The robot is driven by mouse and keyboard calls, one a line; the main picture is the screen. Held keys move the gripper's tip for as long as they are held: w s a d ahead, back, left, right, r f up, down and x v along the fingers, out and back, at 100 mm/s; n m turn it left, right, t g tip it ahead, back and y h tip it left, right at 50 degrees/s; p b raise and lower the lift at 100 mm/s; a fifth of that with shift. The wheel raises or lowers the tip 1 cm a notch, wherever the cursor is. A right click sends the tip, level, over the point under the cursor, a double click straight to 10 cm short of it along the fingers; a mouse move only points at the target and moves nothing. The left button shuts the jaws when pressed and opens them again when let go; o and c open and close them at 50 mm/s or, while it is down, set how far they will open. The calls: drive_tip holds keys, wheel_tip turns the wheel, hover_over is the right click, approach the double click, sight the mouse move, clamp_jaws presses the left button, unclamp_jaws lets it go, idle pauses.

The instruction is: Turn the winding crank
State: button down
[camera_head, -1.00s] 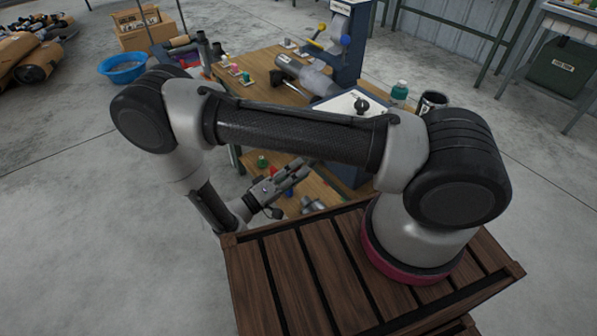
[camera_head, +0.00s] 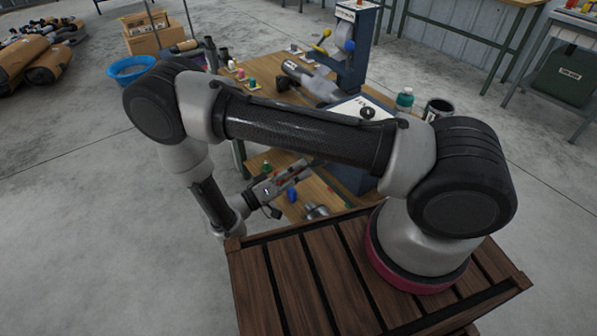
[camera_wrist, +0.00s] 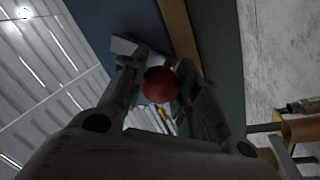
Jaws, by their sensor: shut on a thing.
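The winding crank shows in the wrist view as a round red knob (camera_wrist: 160,85) between the two fingers of my gripper (camera_wrist: 162,92). A pale grey bar (camera_wrist: 140,50) just beyond the knob may be the crank's arm. My gripper is shut on the red knob. In the head view my gripper (camera_head: 298,172) reaches toward the side of the blue machine (camera_head: 349,178), below its white top; the knob is hidden or too small to tell there.
The wooden workbench (camera_head: 262,67) holds a muffler (camera_head: 312,80), small coloured items and a blue stand (camera_head: 356,40). A green-capped bottle (camera_head: 404,99) and a dark mug (camera_head: 437,109) stand at the right. A lower shelf holds loose parts.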

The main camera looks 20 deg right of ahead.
drive_tip(key=c, duration=1)
unclamp_jaws()
drive_tip(key=v, duration=1.2)
